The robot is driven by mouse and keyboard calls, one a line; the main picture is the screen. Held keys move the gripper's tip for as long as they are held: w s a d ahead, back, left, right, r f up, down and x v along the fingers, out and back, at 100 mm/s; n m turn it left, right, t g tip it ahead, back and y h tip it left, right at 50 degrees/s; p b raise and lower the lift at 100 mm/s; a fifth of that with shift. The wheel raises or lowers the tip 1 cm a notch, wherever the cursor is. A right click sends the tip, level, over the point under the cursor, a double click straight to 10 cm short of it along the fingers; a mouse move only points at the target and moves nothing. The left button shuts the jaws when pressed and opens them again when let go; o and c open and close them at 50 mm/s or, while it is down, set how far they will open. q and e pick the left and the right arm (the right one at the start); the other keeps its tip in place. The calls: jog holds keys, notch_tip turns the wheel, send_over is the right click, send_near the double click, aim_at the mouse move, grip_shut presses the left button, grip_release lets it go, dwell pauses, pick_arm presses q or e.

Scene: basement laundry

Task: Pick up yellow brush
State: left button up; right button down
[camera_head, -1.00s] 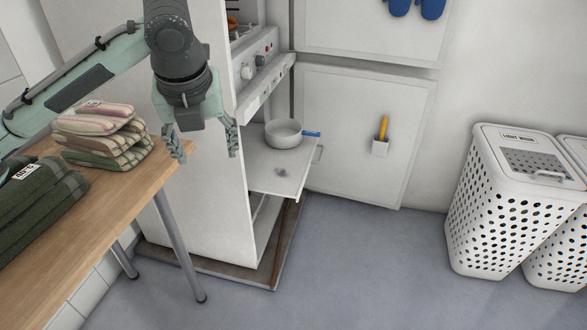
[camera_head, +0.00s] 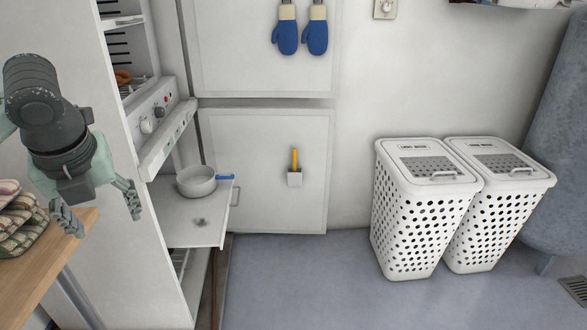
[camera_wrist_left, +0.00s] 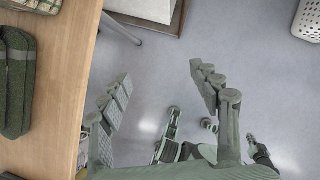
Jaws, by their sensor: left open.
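The yellow brush (camera_head: 295,159) stands upright in a small white holder (camera_head: 294,179) on the lower cabinet door in the head view. Only its yellow upper part shows; its lower end is hidden in the holder. My left gripper (camera_head: 101,222) is at the left of the head view, open and empty, well to the left of the brush and near the table corner. My right gripper is not in view.
A pulled-out shelf with a grey pot (camera_head: 196,181) juts out between my left gripper and the brush. A wooden table (camera_head: 48,262) is at lower left. Two white laundry baskets (camera_head: 424,220) stand at right. Blue mitts (camera_head: 286,37) hang above. The floor before the cabinet is clear.

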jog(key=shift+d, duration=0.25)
